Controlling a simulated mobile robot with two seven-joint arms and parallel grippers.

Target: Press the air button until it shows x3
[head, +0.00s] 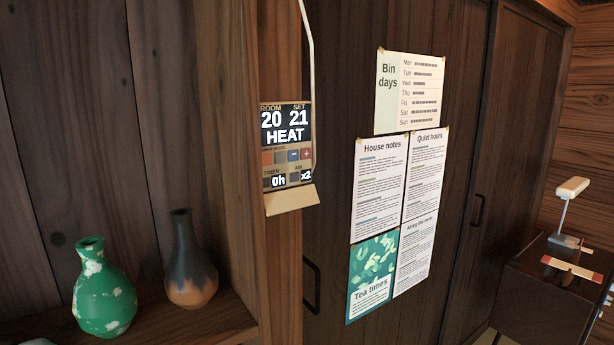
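The wall control panel (287,150) hangs on a wooden post left of the picture's middle. Its screen reads ROOM 20, SET 21 and HEAT. Below is a row of small coloured buttons, among them a blue minus button (293,155) and a red plus button (306,154). The lower row shows a timer reading of 0h and, at its right, the air button (295,177) as a small dark square beside the reading x2 (306,176). A tan flap (292,200) hangs open under the panel. Neither of my grippers is in view.
A green vase (104,295) and a dark brown vase (190,270) stand on a shelf at lower left. Several paper notices (380,185) are on the dark door right of the panel. A white lamp (570,200) stands on a dark cabinet at far right.

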